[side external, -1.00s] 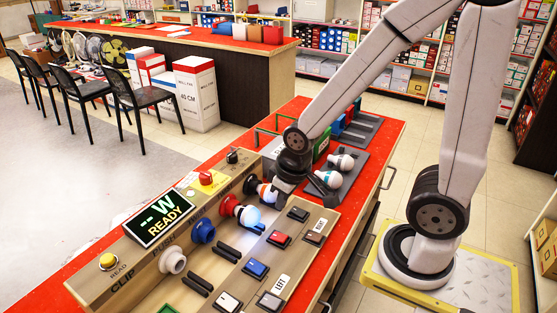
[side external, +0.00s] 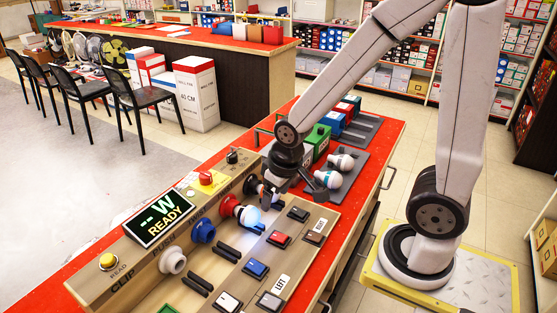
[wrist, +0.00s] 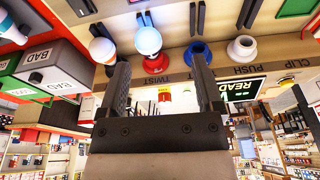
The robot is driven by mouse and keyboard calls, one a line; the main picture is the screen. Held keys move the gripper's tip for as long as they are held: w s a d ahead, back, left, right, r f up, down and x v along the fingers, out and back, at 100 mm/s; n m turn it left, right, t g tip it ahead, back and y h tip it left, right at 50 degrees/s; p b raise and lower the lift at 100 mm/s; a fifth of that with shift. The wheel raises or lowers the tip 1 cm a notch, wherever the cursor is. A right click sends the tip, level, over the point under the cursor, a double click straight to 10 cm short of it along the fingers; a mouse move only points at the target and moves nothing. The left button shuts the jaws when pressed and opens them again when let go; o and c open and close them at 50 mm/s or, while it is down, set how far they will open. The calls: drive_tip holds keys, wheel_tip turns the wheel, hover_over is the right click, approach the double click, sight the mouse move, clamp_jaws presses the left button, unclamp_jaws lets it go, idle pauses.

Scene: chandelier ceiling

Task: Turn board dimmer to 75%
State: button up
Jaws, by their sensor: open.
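The wooden test board (side external: 140,262) lies on the red counter. A small black knob (side external: 232,156) stands at its far end; it is likely the dimmer, but its setting is too small to read. The display (side external: 160,218) shows "-- W READY". My gripper (side external: 284,192) is open and empty above the board's far part, near the black socket (side external: 251,184) and to the right of the knob, apart from it. In the wrist view my open fingers (wrist: 158,62) point toward the sockets, with a red button (wrist: 163,96) visible between them. The knob cannot be made out there.
A glowing bulb (side external: 249,215) sits in the red socket (side external: 229,205). A blue socket (side external: 202,231) and white socket (side external: 172,261) follow. Coloured switches (side external: 257,268) line the board's right side. Loose bulbs (side external: 328,179) lie in a grey tray beside a green bin (side external: 318,140).

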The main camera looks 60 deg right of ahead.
drive_tip(key=w+d+r+m+g, duration=0.1)
drive_tip(key=w+d+m, duration=0.2)
drive_tip(key=w, duration=0.4)
drive_tip(key=w+d+r+m, duration=0.1)
drive_tip(key=w+d+m, duration=0.2)
drive_tip(key=w, duration=0.5)
drive_tip(key=m+g, duration=0.2)
drive_tip(key=m, duration=0.5)
hover_over(231, 154)
drive_tip(key=shift+d+f, duration=0.1)
drive_tip(key=shift+f, duration=0.15)
drive_tip(key=shift+f, duration=3.9)
clamp_jaws()
